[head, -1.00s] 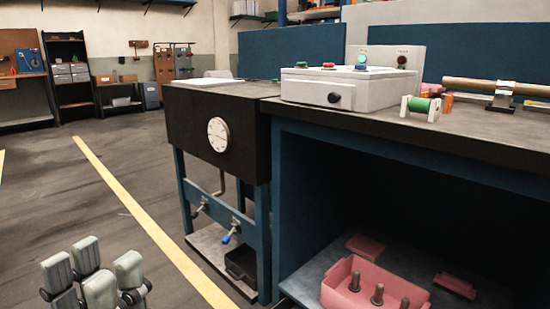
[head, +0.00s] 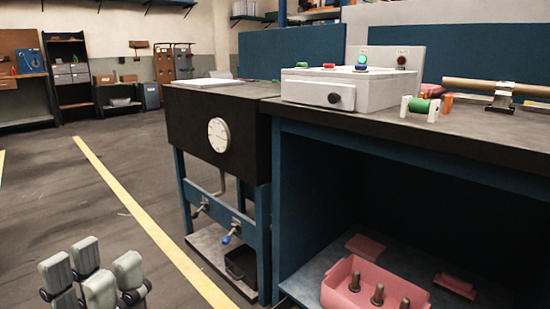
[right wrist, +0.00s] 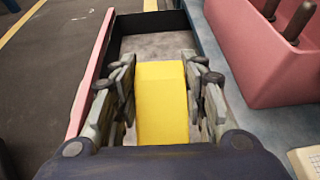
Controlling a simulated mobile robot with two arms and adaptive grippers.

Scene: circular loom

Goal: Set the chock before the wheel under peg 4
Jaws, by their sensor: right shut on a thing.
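A yellow block (right wrist: 162,100), which looks like the chock, is held between the fingers of my right gripper (right wrist: 162,92) in the right wrist view. That gripper is shut on it from both sides. My right gripper does not show in the head view. My left gripper (head: 92,277) is at the bottom left of the head view, over the floor; its fingers stand apart with nothing between them. I cannot make out a wheel or a peg marked 4 in either view.
A pink tray (head: 336,285) with several upright pegs stands on the bench's lower shelf; it also shows at the upper right of the right wrist view (right wrist: 232,60). A pink strip (right wrist: 92,80) lies left of the held block. Open floor (head: 60,195) lies left of the bench.

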